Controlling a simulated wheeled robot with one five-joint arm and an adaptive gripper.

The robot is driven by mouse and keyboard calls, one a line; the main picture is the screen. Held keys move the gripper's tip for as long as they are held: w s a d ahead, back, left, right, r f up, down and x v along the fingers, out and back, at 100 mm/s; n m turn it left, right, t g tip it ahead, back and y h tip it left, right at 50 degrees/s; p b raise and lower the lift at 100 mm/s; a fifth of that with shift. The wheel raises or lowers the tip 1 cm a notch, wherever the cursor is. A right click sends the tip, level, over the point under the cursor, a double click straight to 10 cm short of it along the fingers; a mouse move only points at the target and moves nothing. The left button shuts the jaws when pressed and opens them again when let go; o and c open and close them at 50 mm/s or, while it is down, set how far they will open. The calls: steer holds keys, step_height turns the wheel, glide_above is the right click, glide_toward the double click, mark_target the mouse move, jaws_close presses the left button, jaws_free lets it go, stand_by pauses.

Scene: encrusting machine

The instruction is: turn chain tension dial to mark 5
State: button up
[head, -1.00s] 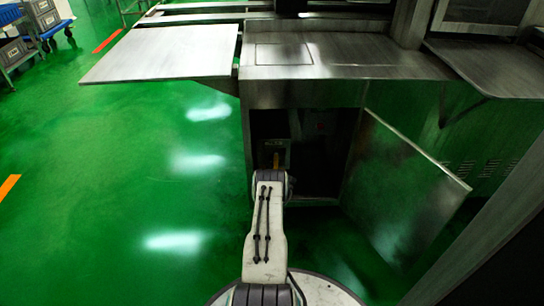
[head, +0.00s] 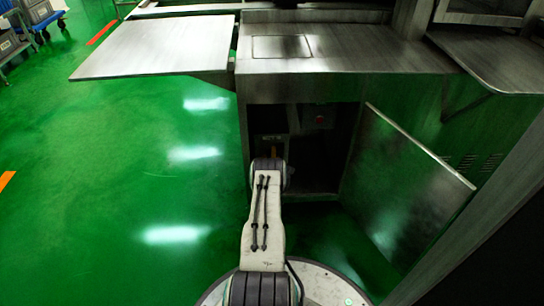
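The steel machine (head: 345,58) stands ahead of me with its lower cabinet open. Inside the dark cabinet, a grey box (head: 270,122) is at the left, and a small red round part (head: 320,119) shows on a box at the back. I cannot make out the chain tension dial or its marks. My arm reaches toward the left part of the opening. My gripper is hidden behind my own arm link. A small orange piece shows just above the arm's end, too small to identify.
The cabinet door (head: 415,185) hangs open to the right of the opening. A steel side table (head: 155,48) juts out at the upper left, and another shelf (head: 500,60) at the upper right. Carts (head: 42,18) stand at the far left. Green floor (head: 120,190) is clear on the left.

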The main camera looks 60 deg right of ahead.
steer(key=c, duration=0.4)
steer(key=shift+r+m, duration=0.15)
steer(key=shift+m, duration=0.65)
steer(key=shift+c, duration=0.2)
steer(key=o, duration=1.2)
steer(key=v, duration=1.2)
